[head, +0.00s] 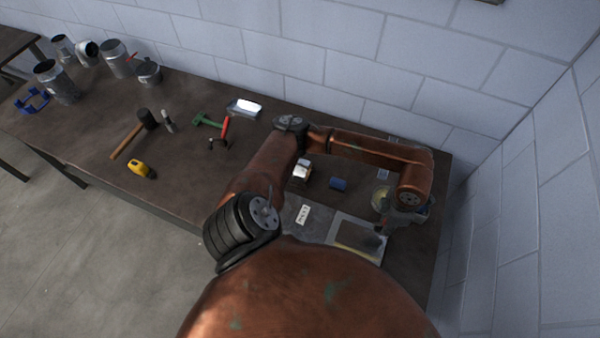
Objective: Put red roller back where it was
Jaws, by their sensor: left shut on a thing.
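A red-handled tool (225,129) lies on the workbench left of my arm, beside a green tool (207,121); I cannot tell for sure whether it is the red roller. My left gripper (383,226) is at the right end of the bench, low over the right edge of a grey tray-like plate (345,224). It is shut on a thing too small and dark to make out. My left arm hides part of the bench middle. My right gripper is not in view.
Metal duct pieces (113,58) stand far left. Walls close the back and right.

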